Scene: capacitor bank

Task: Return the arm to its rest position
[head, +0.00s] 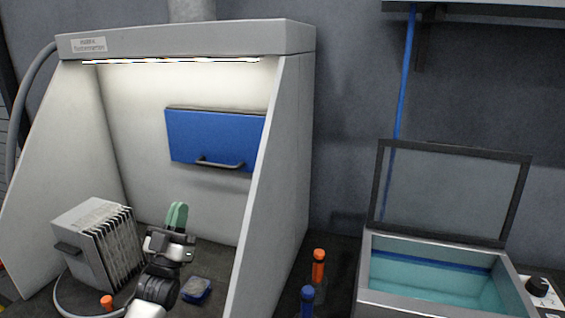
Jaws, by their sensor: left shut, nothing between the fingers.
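My left gripper (176,216) shows at the lower left of the head view, inside the open front of a grey fume hood (185,40). Its green fingertips point up and are together, with nothing between them. The arm comes up from the bottom edge. A grey finned box (98,245) with a dark handle stands left of the gripper, apart from it. My right gripper is not in view.
A small blue item (197,290) lies right of my wrist. A blue panel with a handle (215,138) is on the hood's back wall. Orange-capped (318,268) and blue-capped (307,297) bottles stand right of the hood. An open-lidded tank (440,285) holds teal liquid.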

